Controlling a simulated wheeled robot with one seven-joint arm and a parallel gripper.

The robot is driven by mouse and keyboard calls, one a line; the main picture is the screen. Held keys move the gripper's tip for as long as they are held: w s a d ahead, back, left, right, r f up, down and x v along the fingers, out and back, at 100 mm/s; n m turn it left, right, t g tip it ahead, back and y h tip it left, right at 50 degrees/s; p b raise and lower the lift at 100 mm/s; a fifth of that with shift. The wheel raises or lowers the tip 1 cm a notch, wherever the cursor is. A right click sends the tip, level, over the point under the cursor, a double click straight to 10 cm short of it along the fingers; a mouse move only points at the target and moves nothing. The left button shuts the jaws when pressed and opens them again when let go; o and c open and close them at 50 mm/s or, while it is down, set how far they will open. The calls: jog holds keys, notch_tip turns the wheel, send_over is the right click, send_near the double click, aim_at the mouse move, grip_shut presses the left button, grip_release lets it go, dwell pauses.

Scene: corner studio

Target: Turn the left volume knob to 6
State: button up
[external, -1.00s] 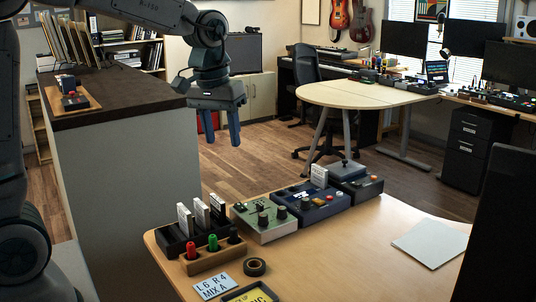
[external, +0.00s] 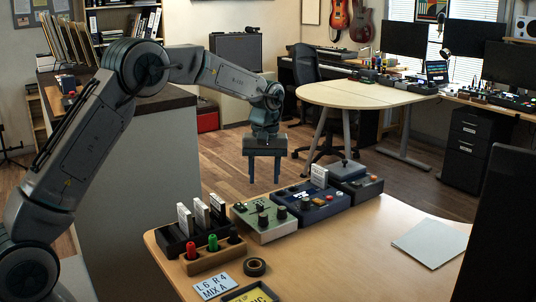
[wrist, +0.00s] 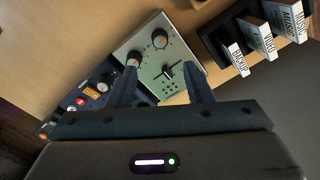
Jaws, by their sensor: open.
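The pale green-grey mixer box (external: 250,226) stands on the wooden desk with two dark knobs near its front edge. The left knob (external: 263,219) and the right knob (external: 281,213) stand apart. In the wrist view the box appears turned round: the left knob (wrist: 160,38) is toward the cartridges and the right knob (wrist: 133,59) is by a fingertip in the picture. The knob settings are too small to read. My gripper (external: 264,181) is open and empty, pointing down above the far side of the box; its fingers also show in the wrist view (wrist: 161,68).
A card (external: 213,286) reads "L6 R4 MIX A". A black rack (external: 176,243) of white cartridges and a wooden block with red and green pegs (external: 193,266) stand left of the box. A blue box (external: 322,207) adjoins it on the right. The desk's right front is clear around a paper sheet (external: 428,243).

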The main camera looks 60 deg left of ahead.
aim_at(264, 214)
notch_tip(264, 214, down, 11)
jog(key=shift+s+f+p, duration=0.1)
jog(key=shift+f+p, duration=0.1)
jog(key=shift+p, duration=0.1)
jog(key=c, duration=1)
